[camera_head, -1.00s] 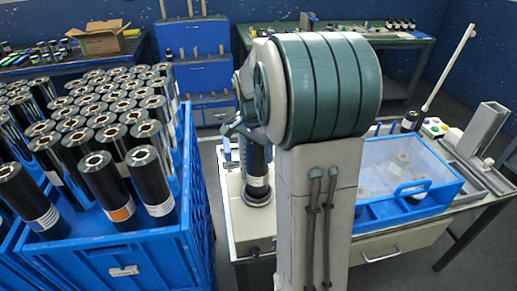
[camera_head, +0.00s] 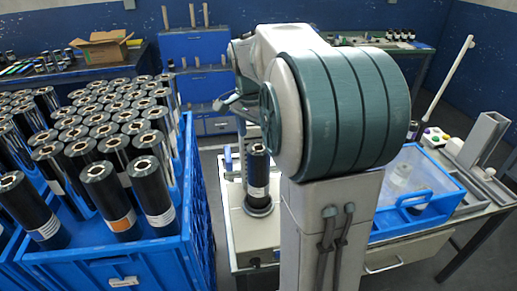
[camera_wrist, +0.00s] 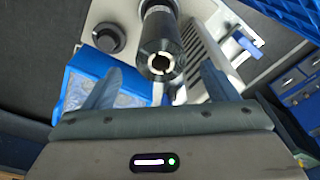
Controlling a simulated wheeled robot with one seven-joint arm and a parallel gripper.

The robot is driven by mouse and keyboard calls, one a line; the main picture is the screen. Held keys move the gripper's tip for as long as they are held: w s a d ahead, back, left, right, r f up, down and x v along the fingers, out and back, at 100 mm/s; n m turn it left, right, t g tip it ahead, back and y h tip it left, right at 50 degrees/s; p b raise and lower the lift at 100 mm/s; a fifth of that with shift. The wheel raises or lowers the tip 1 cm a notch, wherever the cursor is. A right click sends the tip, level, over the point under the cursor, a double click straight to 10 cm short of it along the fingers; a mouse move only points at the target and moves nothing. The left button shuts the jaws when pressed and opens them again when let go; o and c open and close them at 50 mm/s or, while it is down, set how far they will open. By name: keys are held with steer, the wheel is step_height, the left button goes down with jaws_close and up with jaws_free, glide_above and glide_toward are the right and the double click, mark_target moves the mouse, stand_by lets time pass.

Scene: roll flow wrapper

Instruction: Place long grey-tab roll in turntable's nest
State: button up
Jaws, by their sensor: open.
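A long black roll (camera_head: 258,172) with a pale grey-white band stands upright on a dark round base (camera_head: 258,208), the turntable's nest, on the pale machine. The roll's lower end meets the base; how deep it sits cannot be told. In the wrist view the roll (camera_wrist: 158,30) shows its pale-cored top end. My gripper (camera_wrist: 160,70) is open, with its two blue fingers apart on either side of the roll's end and nothing between them in grip. In the head view my gripper (camera_head: 232,105) is partly hidden by my arm, above and left of the roll.
A blue crate (camera_head: 120,252) packed with several upright black rolls stands at left. A clear-lidded blue bin (camera_head: 415,200) sits right of the machine, on the worktable. A blue drawer cabinet (camera_head: 195,88) stands behind. A round black piece (camera_wrist: 108,38) shows in the wrist view.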

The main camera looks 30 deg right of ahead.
step_height(320, 180, up, 2)
steer(key=shift+a+r, duration=0.1)
steer(key=shift+a, duration=0.05)
steer(key=shift+s+a+r, duration=0.15)
steer(key=s+a+f+n, duration=0.3)
steer(key=s+a+n, duration=0.1)
steer(key=s, duration=0.2)
steer(key=s+a+f+n+t, duration=0.1)
steer(key=s+a+f+n, duration=0.2)
steer(key=s+a+n, duration=0.1)
steer(key=s+a+f+n+t+y, duration=0.1)
steer(key=s+a+f+n, duration=0.2)
steer(key=s, duration=0.5)
steer(key=shift+a+n, duration=0.55)
steer(key=shift+n, duration=0.65)
steer(key=shift+f, duration=0.1)
steer(key=shift+c, duration=0.3)
